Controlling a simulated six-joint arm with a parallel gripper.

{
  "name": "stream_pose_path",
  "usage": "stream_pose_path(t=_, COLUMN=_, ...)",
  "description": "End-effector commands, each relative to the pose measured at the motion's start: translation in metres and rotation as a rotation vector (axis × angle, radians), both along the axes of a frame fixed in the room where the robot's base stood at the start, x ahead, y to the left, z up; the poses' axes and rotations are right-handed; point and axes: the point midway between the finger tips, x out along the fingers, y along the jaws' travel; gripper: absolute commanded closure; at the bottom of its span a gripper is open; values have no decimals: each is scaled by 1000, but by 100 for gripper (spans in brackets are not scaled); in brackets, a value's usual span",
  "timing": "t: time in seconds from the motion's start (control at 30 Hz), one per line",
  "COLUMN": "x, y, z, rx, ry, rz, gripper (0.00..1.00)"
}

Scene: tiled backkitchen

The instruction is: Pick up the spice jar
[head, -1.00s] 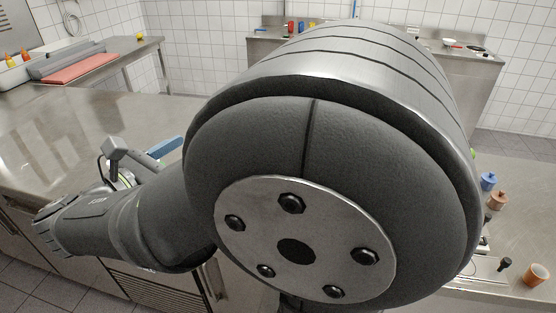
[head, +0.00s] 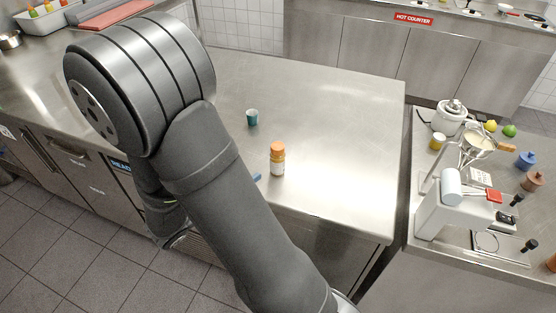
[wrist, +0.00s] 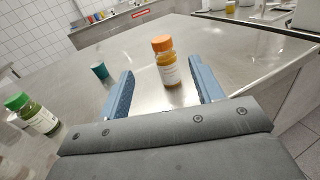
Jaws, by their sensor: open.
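A spice jar with an orange cap and pale label (head: 277,160) stands upright on the steel counter. In the wrist view this jar (wrist: 168,68) appears between and ahead of my gripper's two blue fingers (wrist: 161,68). The fingers are spread wide with nothing held, and a gap shows on both sides of the jar. In the head view my arm hides most of the gripper; only a small blue fingertip shows just left of the jar. Another jar, with a green cap (wrist: 33,113), stands at the left of the wrist view; my arm hides it in the head view.
A teal cup (head: 252,117) stands on the steel counter (head: 330,110) behind and left of the orange-capped jar. The counter is clear to the jar's right. A separate right-hand counter holds a white mixer (head: 452,190), a pot (head: 449,117) and small items.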

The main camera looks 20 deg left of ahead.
Motion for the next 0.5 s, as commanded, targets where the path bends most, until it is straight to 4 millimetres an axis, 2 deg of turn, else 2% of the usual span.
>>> stream_pose_path(t=0.5, x=74, y=-31, z=0, rx=0, ry=0, rz=-5, gripper=40)
